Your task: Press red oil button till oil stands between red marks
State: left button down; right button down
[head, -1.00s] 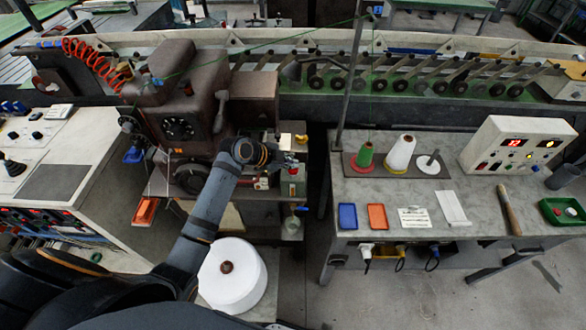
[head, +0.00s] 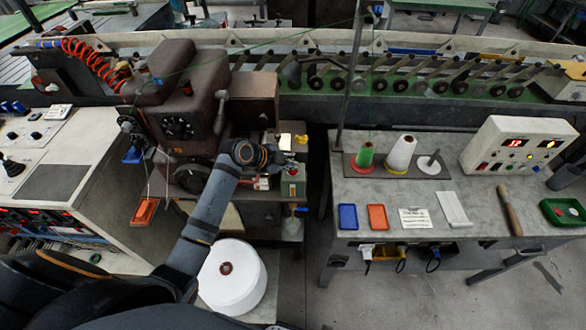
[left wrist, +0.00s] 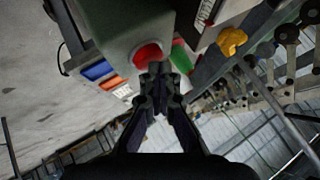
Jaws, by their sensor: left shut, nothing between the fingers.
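The red button (head: 293,172) sits on top of a small grey-green box (head: 293,187) at the right side of the brown machine. In the left wrist view the red button (left wrist: 148,53) shows just beyond my fingertips. My left gripper (head: 287,160) is shut and empty, just behind the button in the head view; its fingertips (left wrist: 157,70) overlap the button's lower edge in the wrist view. I cannot tell whether they touch it. A small white-and-red part (head: 263,183) is left of the box. I cannot make out an oil level or red marks. My right gripper is not in view.
The brown machine (head: 188,105) stands close left of the gripper. A yellow part (left wrist: 232,40) is near the fingers. A grey table (head: 370,190) with cones, trays and a control box (head: 515,145) stands to the right, across a gap. A white roll (head: 232,285) lies below.

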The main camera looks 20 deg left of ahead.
pick_arm(q)
jog(key=shift+s+f+b, duration=0.1)
jog(key=shift+f+b, duration=0.25)
jog(key=shift+f, duration=0.2)
jog(key=shift+r, duration=0.1)
dwell(0.4)
jog(key=shift+r+p, duration=1.05)
jog(key=shift+r, duration=0.15)
notch_tip(320, 180, up, 5)
jog(key=p, duration=0.4)
dwell(0.4)
